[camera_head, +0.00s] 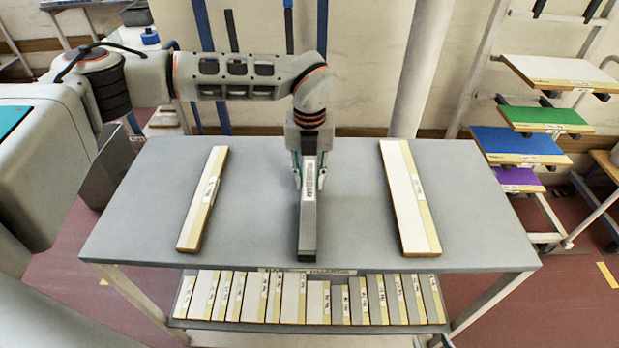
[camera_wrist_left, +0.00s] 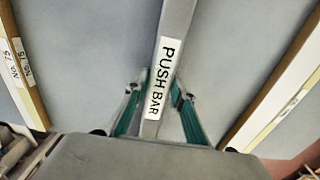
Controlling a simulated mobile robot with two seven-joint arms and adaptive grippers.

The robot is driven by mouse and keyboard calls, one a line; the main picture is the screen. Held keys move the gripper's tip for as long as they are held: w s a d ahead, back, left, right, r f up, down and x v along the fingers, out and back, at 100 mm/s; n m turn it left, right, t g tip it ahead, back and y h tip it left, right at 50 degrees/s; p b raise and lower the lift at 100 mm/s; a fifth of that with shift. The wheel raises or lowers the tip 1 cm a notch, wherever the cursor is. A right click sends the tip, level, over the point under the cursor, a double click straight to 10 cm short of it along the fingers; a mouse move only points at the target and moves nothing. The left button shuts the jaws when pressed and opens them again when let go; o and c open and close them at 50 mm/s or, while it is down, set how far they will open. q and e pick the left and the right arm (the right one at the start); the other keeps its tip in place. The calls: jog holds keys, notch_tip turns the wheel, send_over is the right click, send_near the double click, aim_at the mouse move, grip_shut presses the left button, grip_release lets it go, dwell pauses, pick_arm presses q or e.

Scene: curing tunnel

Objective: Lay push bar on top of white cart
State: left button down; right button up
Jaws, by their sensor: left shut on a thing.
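The push bar (camera_head: 308,222) is a long grey bar at the middle of the grey table top. Its white label reads PUSH BAR in the left wrist view, where the bar (camera_wrist_left: 177,20) runs away from my gripper. My left gripper (camera_head: 309,176) points down over the table and is shut on the bar; its green-lined fingers (camera_wrist_left: 160,105) stand either side of it. I cannot tell whether the bar touches the table. A whitish stand (camera_head: 140,42) is partly visible at the back left; I cannot tell if it is the white cart.
The grey table (camera_head: 346,190) carries a pale board on the left (camera_head: 203,200) and another on the right (camera_head: 409,200). Its lower shelf holds several labelled boards. A rack with coloured panels (camera_head: 515,141) stands at the right. A pale column (camera_head: 421,70) rises behind the table.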

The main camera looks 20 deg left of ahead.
aim_at(309, 179)
pick_arm(q)
jog(key=shift+f, duration=0.15)
jog(key=shift+f, duration=0.2)
jog(key=c, duration=1.7)
grip_release()
notch_tip(309, 179, up, 12)
jog(key=shift+r+b, duration=0.15)
jog(key=shift+b, duration=0.2)
